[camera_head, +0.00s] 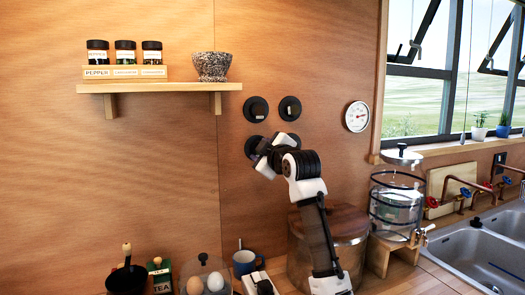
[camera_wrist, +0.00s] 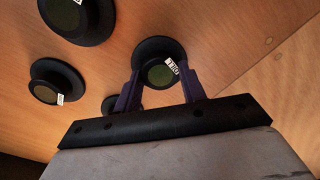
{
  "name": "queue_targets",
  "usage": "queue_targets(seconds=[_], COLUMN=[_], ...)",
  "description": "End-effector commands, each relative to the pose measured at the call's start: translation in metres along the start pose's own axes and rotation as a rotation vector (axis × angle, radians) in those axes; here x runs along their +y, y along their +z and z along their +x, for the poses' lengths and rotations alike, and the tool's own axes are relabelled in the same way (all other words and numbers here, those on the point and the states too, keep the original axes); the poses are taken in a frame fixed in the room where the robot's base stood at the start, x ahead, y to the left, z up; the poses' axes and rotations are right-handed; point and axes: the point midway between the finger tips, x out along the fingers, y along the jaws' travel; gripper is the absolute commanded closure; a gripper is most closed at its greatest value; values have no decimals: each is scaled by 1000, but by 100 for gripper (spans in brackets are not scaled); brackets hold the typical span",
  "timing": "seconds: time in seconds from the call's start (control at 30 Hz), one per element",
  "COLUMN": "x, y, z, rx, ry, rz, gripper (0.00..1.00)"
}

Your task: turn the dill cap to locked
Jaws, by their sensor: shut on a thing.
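The dill cap (camera_wrist: 153,48) is a black round knob on the wooden wall, with a dark green face and a small white label. The label lies tilted and looks like an upside-down "DILL" in the wrist view. My gripper (camera_wrist: 161,75) is shut on this cap, one dark purple finger on each side of its raised middle. In the head view my gripper (camera_head: 260,155) is at the lower-left knob of the group and partly covers it. The cap's label cannot be read there.
Two more black caps (camera_head: 256,109) (camera_head: 290,108) sit above on the wall; another is hidden behind my arm. A shelf (camera_head: 150,88) with spice jars and a stone bowl is at upper left. A large pot (camera_head: 350,225) and a glass dispenser (camera_head: 397,190) stand below right.

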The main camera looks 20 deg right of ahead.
Motion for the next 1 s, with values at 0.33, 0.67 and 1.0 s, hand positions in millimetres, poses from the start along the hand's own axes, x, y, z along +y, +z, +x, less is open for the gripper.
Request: queue_targets(seconds=[0.33, 0.67, 1.0], x=[-1, -1, -1], y=[0, 0, 0], z=[0, 0, 0], rx=[-8, -10, -11], ry=[1, 1, 1], rz=[-177, -225, -226], gripper=[82, 82, 57])
